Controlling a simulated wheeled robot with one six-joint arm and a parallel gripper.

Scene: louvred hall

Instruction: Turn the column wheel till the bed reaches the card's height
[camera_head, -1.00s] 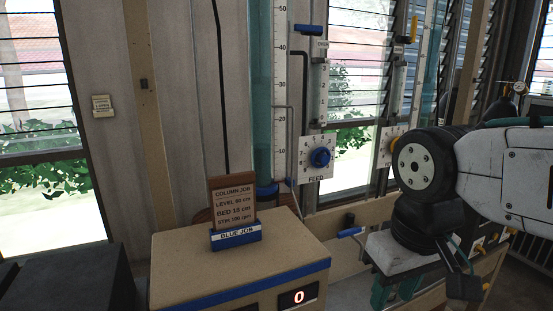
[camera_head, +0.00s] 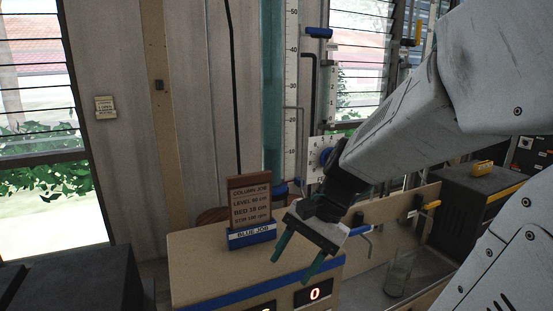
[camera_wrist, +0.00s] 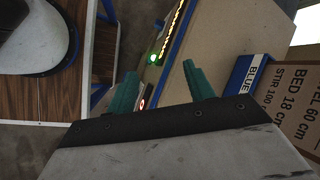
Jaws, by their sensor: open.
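The teal column (camera_head: 272,95) stands behind, beside a numbered scale (camera_head: 291,75); I cannot make out the bed's height. A blue feed knob (camera_head: 326,157) is partly hidden by my arm. A blue-handled crank (camera_head: 359,230) lies right of my gripper; I cannot tell if it is the column wheel. My gripper (camera_head: 292,268) is open and empty, above the box's front edge.
A clear beaker (camera_head: 398,276), yellow-handled fittings (camera_head: 430,205) and a dark box (camera_head: 478,205) are at right. A black box (camera_head: 75,280) is at left. A green light (camera_wrist: 153,58) glows in the wrist view.

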